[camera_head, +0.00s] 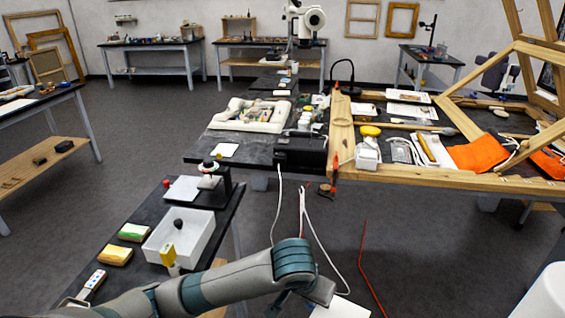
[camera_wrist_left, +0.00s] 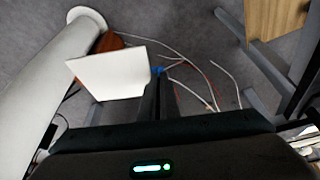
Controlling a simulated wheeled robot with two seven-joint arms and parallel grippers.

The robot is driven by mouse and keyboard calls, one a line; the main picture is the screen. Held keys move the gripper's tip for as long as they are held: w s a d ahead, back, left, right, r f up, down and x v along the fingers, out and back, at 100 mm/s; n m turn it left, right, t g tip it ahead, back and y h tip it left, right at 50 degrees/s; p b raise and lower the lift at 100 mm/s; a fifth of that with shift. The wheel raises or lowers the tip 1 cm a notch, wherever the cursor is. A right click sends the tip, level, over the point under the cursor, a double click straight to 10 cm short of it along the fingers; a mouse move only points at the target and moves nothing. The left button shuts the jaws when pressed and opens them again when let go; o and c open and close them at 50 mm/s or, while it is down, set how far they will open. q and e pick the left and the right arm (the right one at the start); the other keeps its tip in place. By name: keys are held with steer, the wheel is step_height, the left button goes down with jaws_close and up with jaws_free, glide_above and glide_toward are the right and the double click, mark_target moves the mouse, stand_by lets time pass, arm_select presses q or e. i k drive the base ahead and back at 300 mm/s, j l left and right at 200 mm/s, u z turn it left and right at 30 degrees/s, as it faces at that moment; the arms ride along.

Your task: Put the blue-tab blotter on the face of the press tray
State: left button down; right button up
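The blotter is a white sheet (camera_wrist_left: 108,76) with a blue tab (camera_wrist_left: 157,70) at its edge in the left wrist view. My left gripper (camera_wrist_left: 156,84) is shut on the tab end, and the sheet sticks out from the fingertips over the floor. In the head view part of the blotter (camera_head: 341,308) shows at the bottom edge, beyond my left wrist; the fingers are hidden there. A small black-based press (camera_head: 213,197) with a pale plate (camera_head: 183,189) beside its post stands on the near left bench; I cannot tell which part is the tray. My right gripper is not in view.
A crowded workbench (camera_head: 395,176) with a wooden frame lies beyond. Cables hang over the floor between them.

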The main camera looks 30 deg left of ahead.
mark_target(186, 188)
steer(key=i+l+u, duration=0.1)
steer(key=u, duration=0.25)
steer(key=i+l+u, duration=0.15)
steer(key=u, duration=0.25)
steer(key=i+l+u, duration=0.2)
steer(key=u, duration=0.15)
steer(key=i+l+u, duration=0.65)
